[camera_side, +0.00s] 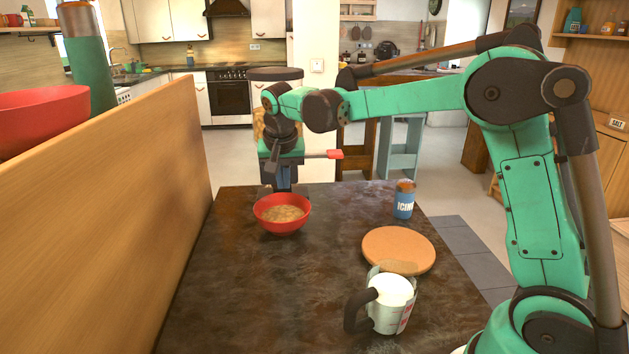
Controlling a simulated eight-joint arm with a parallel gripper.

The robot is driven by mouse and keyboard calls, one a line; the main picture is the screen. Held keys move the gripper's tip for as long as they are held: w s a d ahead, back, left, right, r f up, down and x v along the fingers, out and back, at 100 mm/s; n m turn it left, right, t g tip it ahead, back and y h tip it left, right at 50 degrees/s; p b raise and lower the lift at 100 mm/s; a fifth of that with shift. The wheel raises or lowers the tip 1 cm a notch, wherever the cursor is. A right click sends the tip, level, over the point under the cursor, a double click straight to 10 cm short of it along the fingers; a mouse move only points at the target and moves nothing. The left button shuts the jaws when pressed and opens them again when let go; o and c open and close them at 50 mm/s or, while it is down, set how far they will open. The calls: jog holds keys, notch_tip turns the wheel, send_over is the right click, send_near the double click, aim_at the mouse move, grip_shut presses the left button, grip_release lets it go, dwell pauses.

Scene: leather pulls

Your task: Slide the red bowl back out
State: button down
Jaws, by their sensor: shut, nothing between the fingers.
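A red bowl (269,222) with beige, grainy contents stands upright on the dark stone-topped table (215,290), left of its middle towards the far end. My gripper (284,187) points down at the bowl's far side, its fingers shut and empty. Its tips end at about the far rim in the picture; I cannot tell whether they touch the bowl or stay behind it. A second, larger red bowl (40,112) shows at the left edge, partly cut off by the frame and hidden below by a wooden panel.
The wooden panel (130,190) runs along the table's left side. A round cork mat (398,250), a measuring jug (391,305) with white contents and a blue icing jar (404,200) stand on the right. The near left tabletop is clear.

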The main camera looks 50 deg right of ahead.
jog(key=x, duration=1)
jog(key=shift+w+d, duration=0.15)
jog(key=s+a, duration=1)
jog(key=a, duration=0.1)
jog(key=shift+s, duration=0.3)
jog(key=v, duration=1)
jog(key=s+d+n+t+y, duration=0.2)
jog(key=s+n, duration=0.4)
jog(key=n, duration=0.3)
jog(key=d+t, duration=0.1)
jog(key=t, duration=0.1)
jog(key=shift+s+d+f+t+y, duration=0.15)
jog(key=shift+d+f+t+y, duration=0.15)
jog(key=shift+d, duration=0.05)
